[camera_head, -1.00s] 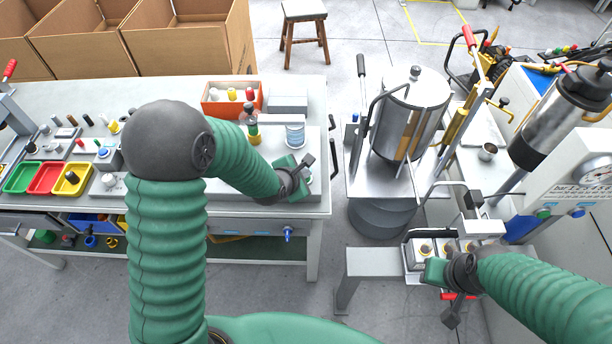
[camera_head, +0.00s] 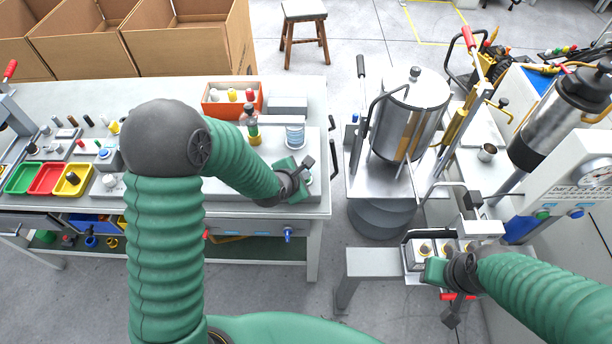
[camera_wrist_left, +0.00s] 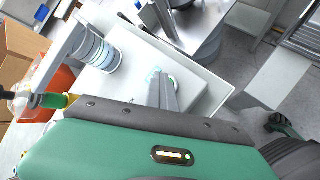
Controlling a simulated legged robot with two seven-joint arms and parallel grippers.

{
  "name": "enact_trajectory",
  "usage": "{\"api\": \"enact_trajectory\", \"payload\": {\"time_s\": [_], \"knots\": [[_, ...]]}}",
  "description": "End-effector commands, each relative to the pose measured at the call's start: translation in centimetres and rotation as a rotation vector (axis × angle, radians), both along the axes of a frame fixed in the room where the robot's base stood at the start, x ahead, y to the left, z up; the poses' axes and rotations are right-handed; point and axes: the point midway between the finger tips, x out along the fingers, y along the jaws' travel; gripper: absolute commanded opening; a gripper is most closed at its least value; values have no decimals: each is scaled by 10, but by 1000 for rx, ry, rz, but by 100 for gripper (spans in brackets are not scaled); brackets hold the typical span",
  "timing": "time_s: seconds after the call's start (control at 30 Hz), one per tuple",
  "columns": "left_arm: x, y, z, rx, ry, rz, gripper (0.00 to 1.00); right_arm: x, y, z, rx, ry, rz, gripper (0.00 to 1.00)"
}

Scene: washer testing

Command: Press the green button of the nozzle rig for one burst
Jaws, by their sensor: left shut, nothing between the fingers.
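The nozzle rig appears to be the pale box on the bench (camera_head: 240,212) that carries a clear blue-banded cylinder (camera_head: 295,132). The cylinder also shows in the left wrist view (camera_wrist_left: 98,52). My left gripper (camera_head: 306,172) is shut and empty, low over the right end of this box. In the left wrist view its fingers (camera_wrist_left: 163,88) point down at the white top. A small pale green round part (camera_wrist_left: 153,74) shows right at the fingertips, mostly hidden by them. I cannot tell whether they touch it. My right gripper (camera_head: 450,300) is at the lower right; its fingers are unclear.
A bottle with a green and yellow base (camera_head: 252,125) and an orange bin (camera_head: 225,98) stand behind my left arm. A steel tank (camera_head: 410,115) stands right of the bench. A gauge panel (camera_head: 575,185) at the right has green and blue buttons. Cardboard boxes (camera_head: 190,45) stand behind the bench.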

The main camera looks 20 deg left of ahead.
Motion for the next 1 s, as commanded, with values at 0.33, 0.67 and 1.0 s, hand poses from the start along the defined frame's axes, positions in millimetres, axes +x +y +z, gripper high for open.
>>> {"api": "enact_trajectory", "payload": {"time_s": [0.33,0.67,1.0], "knots": [[0,1,34,0,1,1,0,0,0,32,0,0,0,34],[0,1,63,0,-1,1,0,0,0,59,0,0,0,34],[1,0,61,0,-2,1,0,0,0,56,0,0,0,34]]}}
